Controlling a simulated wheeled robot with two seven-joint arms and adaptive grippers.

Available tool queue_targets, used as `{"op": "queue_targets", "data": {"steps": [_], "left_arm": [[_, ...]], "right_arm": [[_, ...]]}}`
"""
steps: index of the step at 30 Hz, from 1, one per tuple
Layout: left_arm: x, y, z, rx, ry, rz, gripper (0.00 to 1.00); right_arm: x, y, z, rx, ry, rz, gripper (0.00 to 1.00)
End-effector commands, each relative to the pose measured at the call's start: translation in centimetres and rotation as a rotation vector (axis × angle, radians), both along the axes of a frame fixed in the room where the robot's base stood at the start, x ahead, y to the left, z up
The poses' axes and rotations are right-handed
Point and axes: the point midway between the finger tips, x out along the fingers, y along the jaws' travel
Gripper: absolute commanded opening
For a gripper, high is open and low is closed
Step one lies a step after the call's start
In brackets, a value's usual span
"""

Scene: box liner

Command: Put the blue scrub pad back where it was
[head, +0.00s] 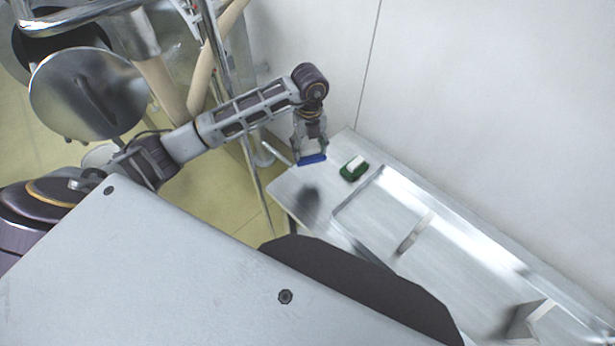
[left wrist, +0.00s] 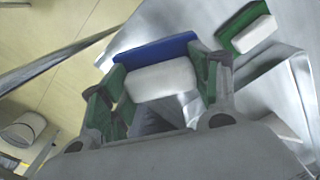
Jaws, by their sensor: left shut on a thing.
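The blue scrub pad (head: 311,159) is a blue slab with a white block on its upper side. My left gripper (head: 310,150) is shut on it and holds it above the far left end of the metal table. In the left wrist view the blue pad (left wrist: 155,52) shows between the two green-padded fingers (left wrist: 160,85), with its white block facing the camera. A green scrub pad with a white block (head: 353,168) lies on the table just right of the held pad. It also shows in the left wrist view (left wrist: 246,30). My right gripper is not in view.
The metal table (head: 285,190) has a raised-rim tray area (head: 375,205) to the right of the green pad, with a small upright strip (head: 414,232) in it. A wall stands behind. Metal poles and a round stool seat (head: 85,95) are at the left.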

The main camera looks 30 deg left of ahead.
Motion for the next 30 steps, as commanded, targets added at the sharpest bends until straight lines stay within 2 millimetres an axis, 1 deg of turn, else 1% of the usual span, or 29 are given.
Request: {"op": "queue_targets", "data": {"steps": [19, 24, 30], "left_arm": [[0.1, 0.5, -1.0, -0.001, 0.004, 0.388, 0.40], [0.1, 0.6, -1.1, -0.002, 0.004, 0.452, 0.40], [0.1, 0.6, -1.1, -0.002, 0.004, 0.479, 0.40]], "right_arm": [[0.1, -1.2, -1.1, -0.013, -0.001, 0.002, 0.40], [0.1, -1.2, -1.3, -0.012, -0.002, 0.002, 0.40], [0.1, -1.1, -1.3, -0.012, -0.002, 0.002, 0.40]]}}
